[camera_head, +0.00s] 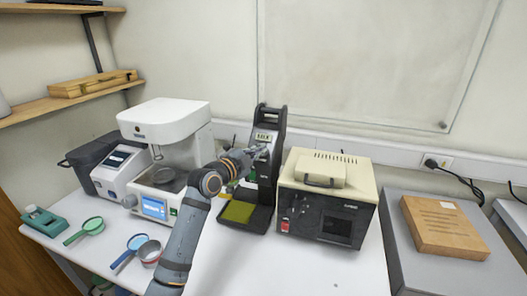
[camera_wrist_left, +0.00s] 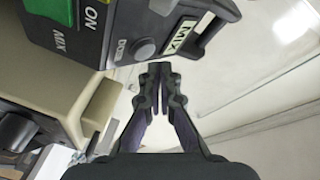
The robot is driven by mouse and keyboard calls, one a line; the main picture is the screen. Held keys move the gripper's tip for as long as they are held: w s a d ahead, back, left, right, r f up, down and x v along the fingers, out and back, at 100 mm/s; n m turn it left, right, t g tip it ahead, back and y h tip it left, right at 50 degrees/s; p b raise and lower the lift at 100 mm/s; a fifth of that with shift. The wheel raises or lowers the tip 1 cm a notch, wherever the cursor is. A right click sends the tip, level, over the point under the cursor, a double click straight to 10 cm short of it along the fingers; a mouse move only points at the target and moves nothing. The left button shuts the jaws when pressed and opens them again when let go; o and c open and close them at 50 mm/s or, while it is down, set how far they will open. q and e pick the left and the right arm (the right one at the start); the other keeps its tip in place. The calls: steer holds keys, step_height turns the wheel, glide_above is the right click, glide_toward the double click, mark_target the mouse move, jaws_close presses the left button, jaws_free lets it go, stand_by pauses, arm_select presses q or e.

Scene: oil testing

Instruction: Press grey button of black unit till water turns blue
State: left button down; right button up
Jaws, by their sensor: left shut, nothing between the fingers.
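The tall black unit (camera_head: 270,114) stands against the back wall, with a pale label panel near its top and a yellow-green pad (camera_head: 238,211) on its base. My left gripper (camera_head: 262,151) is shut and empty in front of its upper part. In the left wrist view, the unit (camera_wrist_left: 100,48) fills the upper left with ON, MIX and DOSE labels. A round grey button (camera_wrist_left: 144,49) shows beside the DOSE label. The shut fingertips (camera_wrist_left: 159,68) are close to it; I cannot tell whether they touch. The water is not clearly visible. My right gripper is out of view.
A cream and black instrument (camera_head: 328,195) stands close on the right of the unit. A white machine (camera_head: 165,125) with a blue screen stands to the left. A wooden box (camera_head: 443,226) lies farther right. The front of the white bench (camera_head: 300,270) is clear.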

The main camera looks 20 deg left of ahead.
arm_select(q)
steer(key=s+r+p, duration=0.3)
steer(key=shift+s+r, duration=0.2)
steer(key=shift+r, duration=0.1)
stand_by(1.3)
